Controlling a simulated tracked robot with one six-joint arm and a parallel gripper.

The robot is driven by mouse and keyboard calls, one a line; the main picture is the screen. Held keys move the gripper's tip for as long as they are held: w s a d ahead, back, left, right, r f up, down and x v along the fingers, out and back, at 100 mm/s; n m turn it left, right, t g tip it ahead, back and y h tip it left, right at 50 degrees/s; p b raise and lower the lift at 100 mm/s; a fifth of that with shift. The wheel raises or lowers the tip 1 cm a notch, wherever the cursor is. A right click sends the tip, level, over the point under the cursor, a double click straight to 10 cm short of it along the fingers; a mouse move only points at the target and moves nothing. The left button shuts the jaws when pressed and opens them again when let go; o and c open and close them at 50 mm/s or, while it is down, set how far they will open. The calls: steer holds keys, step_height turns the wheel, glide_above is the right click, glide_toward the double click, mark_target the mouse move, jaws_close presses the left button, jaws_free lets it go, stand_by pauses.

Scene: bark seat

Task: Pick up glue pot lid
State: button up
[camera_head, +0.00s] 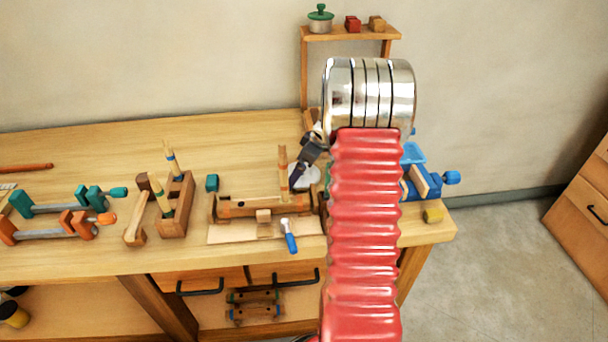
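A small metal pot (320,25) with a green knobbed lid (320,12) stands upright on the raised shelf at the back. It looks like the glue pot, with the lid sitting on top. My gripper (298,178) is low over the workbench, below the shelf and apart from this pot. It is dark and partly hidden behind my red and chrome arm, so its opening cannot be made out. A pale round thing (308,180) lies just beside or below it, mostly covered; I cannot tell what it is.
The shelf (345,35) also holds a red block (353,24) and a tan block (377,24). On the bench (80,150) are clamps (65,205), a tool block (175,205), a wooden jig (262,207), a blue-handled tool (290,242) and a blue vise (418,180). The bench's back left is mostly clear.

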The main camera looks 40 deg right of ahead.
steer(key=c, duration=0.6)
steer(key=shift+r, duration=0.1)
steer(key=shift+c, duration=0.2)
step_height(320, 180, up, 10)
steer(key=shift+f, duration=0.1)
stand_by(0.6)
